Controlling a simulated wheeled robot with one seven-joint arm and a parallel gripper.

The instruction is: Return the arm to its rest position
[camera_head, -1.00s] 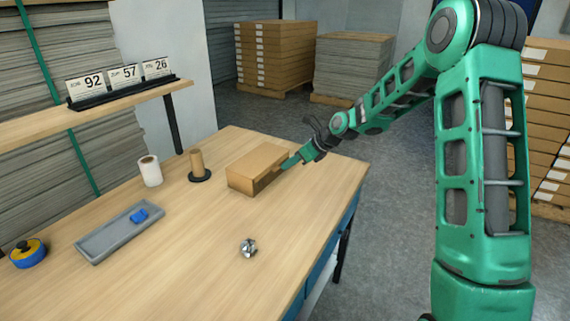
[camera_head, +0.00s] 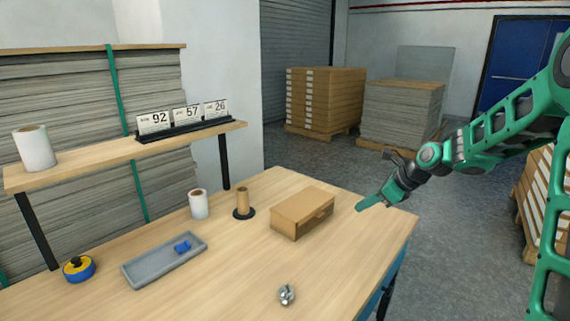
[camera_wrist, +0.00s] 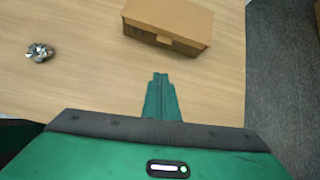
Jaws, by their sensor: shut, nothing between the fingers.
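My gripper (camera_head: 368,204) is shut and empty above the right end of the wooden table (camera_head: 240,285), to the right of a brown cardboard box (camera_head: 292,216) and apart from it. My green arm reaches in from the right edge of the head view. In the wrist view my shut gripper (camera_wrist: 160,80) points toward the table, and the box (camera_wrist: 165,22) lies just beyond its tip.
On the table are a crumpled metallic object (camera_head: 287,295), a grey tray (camera_head: 150,268) with a blue item (camera_head: 183,247), a white roll (camera_head: 199,205), a brown core on a black stand (camera_head: 243,204) and a blue-yellow tape roll (camera_head: 79,268). A shelf (camera_head: 85,160) stands behind.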

